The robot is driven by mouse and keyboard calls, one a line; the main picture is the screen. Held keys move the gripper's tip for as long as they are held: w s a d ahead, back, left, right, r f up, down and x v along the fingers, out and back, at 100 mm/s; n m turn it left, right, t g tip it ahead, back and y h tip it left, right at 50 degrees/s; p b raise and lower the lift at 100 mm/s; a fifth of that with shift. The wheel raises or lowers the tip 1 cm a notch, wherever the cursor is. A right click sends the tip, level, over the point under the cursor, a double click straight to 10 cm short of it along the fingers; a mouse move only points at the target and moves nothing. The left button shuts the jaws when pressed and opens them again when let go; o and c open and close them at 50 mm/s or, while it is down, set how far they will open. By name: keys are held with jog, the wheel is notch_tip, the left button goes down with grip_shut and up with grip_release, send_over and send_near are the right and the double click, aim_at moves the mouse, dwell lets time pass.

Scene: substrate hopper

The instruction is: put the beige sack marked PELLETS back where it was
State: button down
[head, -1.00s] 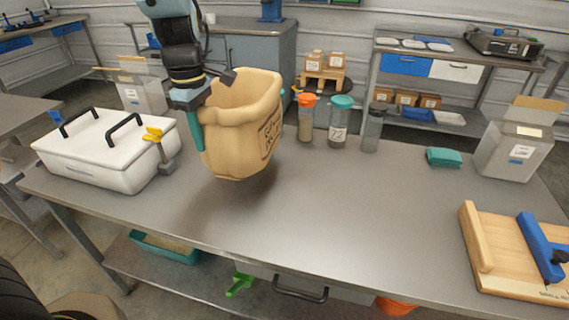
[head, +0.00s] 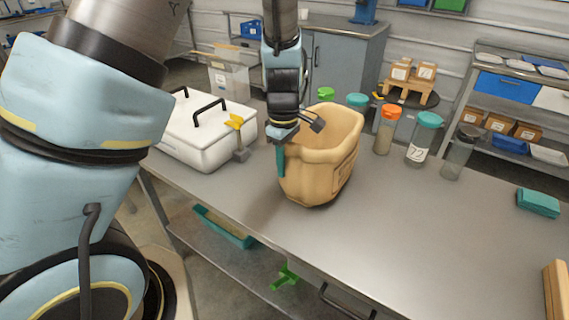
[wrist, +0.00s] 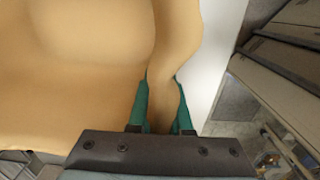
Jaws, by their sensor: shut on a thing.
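The beige sack (head: 318,165) is upright and open at the top, near the left end of the grey workbench (head: 400,240). Its marking is turned to the right and is too slanted to read. My gripper (wrist: 160,112) is shut on the sack's rim, on its left side. One teal finger shows outside the wall in the head view; the other is hidden by the sack. A soft shadow lies on the bench below the sack. I cannot tell whether its bottom touches the bench. In the wrist view the beige wall (wrist: 70,60) fills the left half.
Jars with orange (head: 388,130) and teal (head: 424,140) lids and a grey jar (head: 458,152) stand to the right.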

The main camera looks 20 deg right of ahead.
jog(key=shift+f, duration=0.2)
jog(key=c, duration=0.8)
grip_release()
jog(key=shift+c, duration=0.2)
notch_tip(320, 180, up, 12)
jog(key=shift+w+r+b, duration=0.1)
jog(key=shift+r+b, duration=0.1)
jog(key=shift+b, duration=0.4)
jog(key=w+a+f+m+t, duration=0.1)
jog(key=a+m, duration=0.6)
jog(key=a, duration=2.1)
jog(key=shift+w+a+f+t, duration=0.25)
jog(key=shift+a+f+t, duration=0.05)
jog(key=shift+a+f, duration=0.1)
jog(key=shift+o, duration=0.4)
jog(key=shift+s+a+m, duration=0.25)
jog(key=shift+a+m, duration=0.15)
jog(key=shift+a, duration=0.05)
